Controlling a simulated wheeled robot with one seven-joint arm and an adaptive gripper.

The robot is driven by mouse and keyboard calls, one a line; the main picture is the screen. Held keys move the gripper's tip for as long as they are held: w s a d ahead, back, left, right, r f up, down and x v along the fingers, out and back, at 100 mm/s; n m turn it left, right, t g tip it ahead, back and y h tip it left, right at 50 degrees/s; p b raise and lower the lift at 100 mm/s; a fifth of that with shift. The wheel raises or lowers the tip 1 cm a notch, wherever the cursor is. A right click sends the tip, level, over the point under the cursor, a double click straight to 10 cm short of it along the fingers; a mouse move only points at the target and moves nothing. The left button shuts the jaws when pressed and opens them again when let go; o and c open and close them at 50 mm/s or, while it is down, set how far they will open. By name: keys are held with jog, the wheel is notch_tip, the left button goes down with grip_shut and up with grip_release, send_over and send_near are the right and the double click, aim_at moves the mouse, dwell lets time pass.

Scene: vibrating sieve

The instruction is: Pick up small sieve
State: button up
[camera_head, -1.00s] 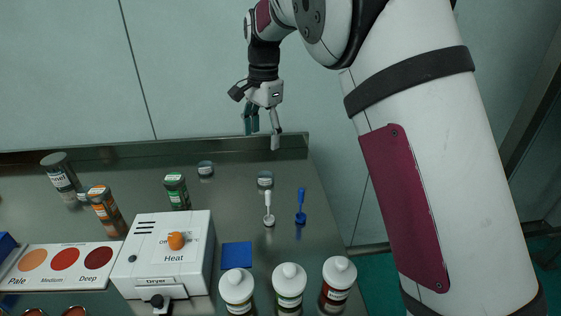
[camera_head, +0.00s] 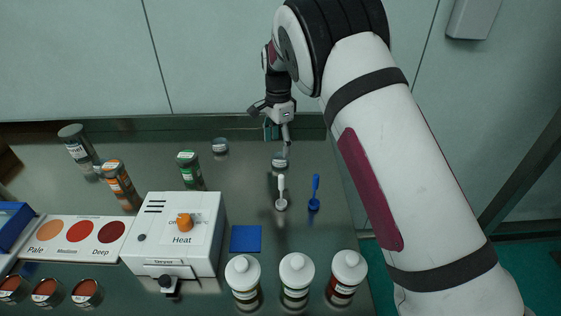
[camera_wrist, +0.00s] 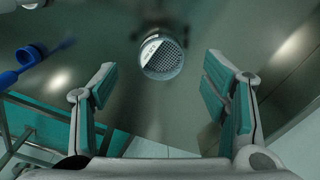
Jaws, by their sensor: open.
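The small sieve (camera_head: 280,162) is a short round cup near the back of the metal table. In the wrist view the sieve (camera_wrist: 162,58) shows a round mesh with a pale label along one side. My gripper (camera_head: 278,134) is just behind and above it in the head view, pointing down. In the wrist view my gripper (camera_wrist: 157,85) is open and empty. The sieve lies between the lines of its two fingers, somewhat beyond their tips. I see no contact.
A white spoon (camera_head: 281,193) and a blue spoon (camera_head: 315,194) stand in front of the sieve. A similar small round cup (camera_head: 220,146) sits to its left. Jars (camera_head: 189,169), a white heater box (camera_head: 176,234) and white-capped bottles (camera_head: 297,275) stand farther off. The table's back edge is close.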

aim_at(280, 154)
jog(key=shift+w+d+f+p, duration=0.15)
jog(key=shift+f+p, duration=0.35)
jog(key=shift+f, duration=2.15)
jog(key=c, duration=1.3)
